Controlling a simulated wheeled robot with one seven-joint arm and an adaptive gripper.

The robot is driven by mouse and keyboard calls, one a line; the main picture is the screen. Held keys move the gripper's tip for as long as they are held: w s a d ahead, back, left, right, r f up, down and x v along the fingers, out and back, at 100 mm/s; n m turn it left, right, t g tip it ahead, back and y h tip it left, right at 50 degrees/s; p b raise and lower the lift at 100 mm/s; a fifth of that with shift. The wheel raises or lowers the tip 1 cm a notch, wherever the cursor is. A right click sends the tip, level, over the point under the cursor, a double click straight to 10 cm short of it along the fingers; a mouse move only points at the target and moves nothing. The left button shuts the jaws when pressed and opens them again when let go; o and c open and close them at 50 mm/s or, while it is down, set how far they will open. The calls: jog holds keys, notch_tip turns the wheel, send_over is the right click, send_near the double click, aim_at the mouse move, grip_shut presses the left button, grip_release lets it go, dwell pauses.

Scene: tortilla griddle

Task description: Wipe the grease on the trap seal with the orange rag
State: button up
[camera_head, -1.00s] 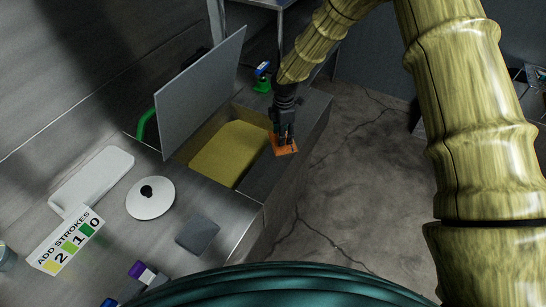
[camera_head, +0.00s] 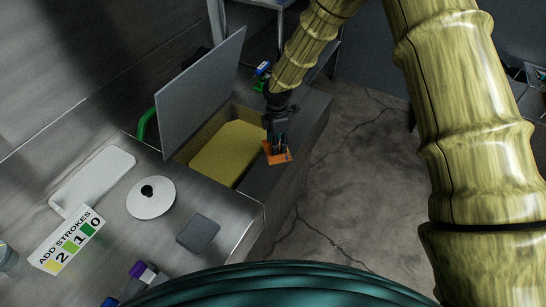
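My gripper (camera_head: 276,146) points down at the right rim of the open trap and is shut on the orange rag (camera_head: 284,158). The rag lies flat at or just above the dark rim surface; I cannot tell if it touches. The trap holds a yellow mass (camera_head: 228,150), and its grey lid (camera_head: 199,92) stands raised on the left side. The dark trap rim (camera_head: 259,182) runs along the right of the opening. Any grease on the seal is too dark or hidden to make out.
A white disc with a black knob (camera_head: 151,199), a white tray (camera_head: 92,180), a grey square (camera_head: 198,234) and an "ADD STROKES 2 1 0" card (camera_head: 68,240) lie on the steel counter. A green handle (camera_head: 147,124) is behind the lid. Open floor lies right.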

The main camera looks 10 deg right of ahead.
aim_at(271, 157)
jog(key=shift+s+a+f, duration=0.1)
jog(key=shift+s+a, duration=0.55)
jog(key=shift+s, duration=0.25)
jog(key=shift+s+a+f, duration=0.1)
jog(key=shift+s+a, duration=0.5)
jog(key=shift+s, duration=0.3)
jog(key=o, duration=0.8)
jog(key=shift+w+f+b, duration=0.1)
jog(key=shift+f+b, duration=0.2)
jog(key=shift+f, duration=0.25)
jog(key=c, duration=1.1)
jog(key=shift+r+p, duration=1.6)
jog(key=shift+r, duration=0.95)
jog(key=shift+c, duration=0.2)
